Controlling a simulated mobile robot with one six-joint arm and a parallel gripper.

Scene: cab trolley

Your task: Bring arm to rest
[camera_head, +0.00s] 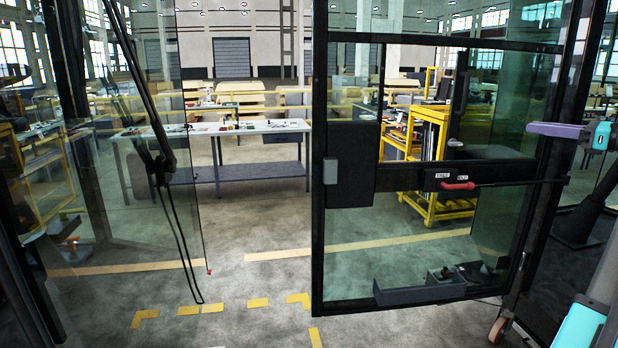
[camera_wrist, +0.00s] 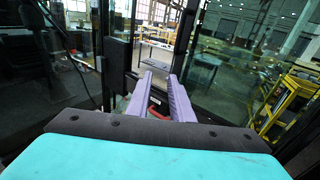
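My gripper (camera_head: 532,128) is at the right of the head view, raised beside the dark frame of a glass door. Its purple fingers point left from a teal body. In the wrist view my gripper (camera_wrist: 161,76) has its two purple fingers apart with nothing held between them. The door's red handle (camera_head: 457,185) sits on a black bar, lower and to the left of my gripper in the head view. Part of this red handle also shows between the fingers in the wrist view (camera_wrist: 156,113), beyond them. The arm's lower links are mostly out of view.
The glass door (camera_head: 350,260) has a black frame and a grey bin (camera_head: 420,290) low on it. An open gap lies left of it, beside another glass pane (camera_head: 110,200). A grey table (camera_head: 250,128) and a yellow rack (camera_head: 428,150) stand beyond. Yellow tape marks the floor.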

